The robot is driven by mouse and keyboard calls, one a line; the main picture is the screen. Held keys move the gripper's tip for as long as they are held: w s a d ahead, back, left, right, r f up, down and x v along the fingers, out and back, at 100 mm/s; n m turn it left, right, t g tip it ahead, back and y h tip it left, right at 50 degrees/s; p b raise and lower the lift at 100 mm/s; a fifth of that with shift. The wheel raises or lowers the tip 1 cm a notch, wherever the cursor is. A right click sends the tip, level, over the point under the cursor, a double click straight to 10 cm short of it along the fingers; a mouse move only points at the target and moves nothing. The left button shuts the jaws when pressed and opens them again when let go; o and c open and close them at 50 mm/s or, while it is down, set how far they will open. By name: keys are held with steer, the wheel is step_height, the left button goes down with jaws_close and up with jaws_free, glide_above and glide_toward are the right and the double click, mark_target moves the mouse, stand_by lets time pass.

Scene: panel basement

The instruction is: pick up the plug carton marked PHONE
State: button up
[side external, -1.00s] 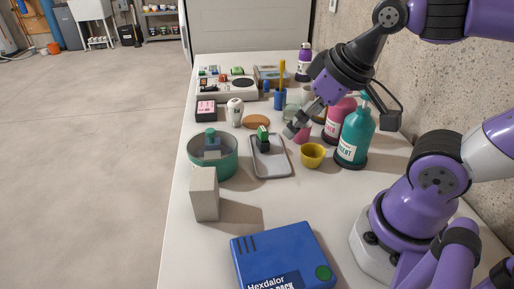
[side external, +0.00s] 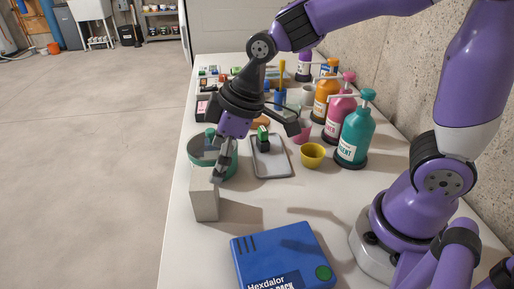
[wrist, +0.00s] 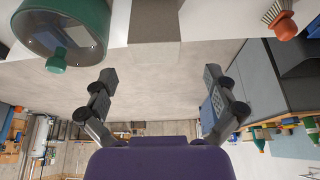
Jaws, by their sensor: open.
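I cannot read PHONE on any carton in these views. A small dark box with a pink label (side external: 202,108) stands at the left table edge, partly behind my gripper; its print is too small to read. My gripper (side external: 221,168) points down over the near side of the teal round tub (side external: 196,159), close to the grey block (side external: 205,202). In the wrist view my gripper (wrist: 157,80) has its fingers wide apart with nothing between them. A teal-topped object (wrist: 57,62) shows at the tub there.
A grey tray (side external: 271,170) holds a small green-and-dark item (side external: 263,135). A yellow cup (side external: 313,155) and teal, pink and orange pump bottles (side external: 355,137) stand at the right. A blue case (side external: 283,256) lies in front. Bare table lies right of the block.

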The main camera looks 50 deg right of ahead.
mark_target(201, 189)
steer(key=x, duration=0.4)
steer(key=shift+s, duration=0.1)
steer(key=shift+w+x, duration=0.25)
steer(key=shift+x, duration=1.1)
steer(key=shift+w+x, duration=0.25)
steer(key=shift+x, duration=1.1)
steer(key=shift+r, duration=0.15)
steer(key=c, duration=1.2)
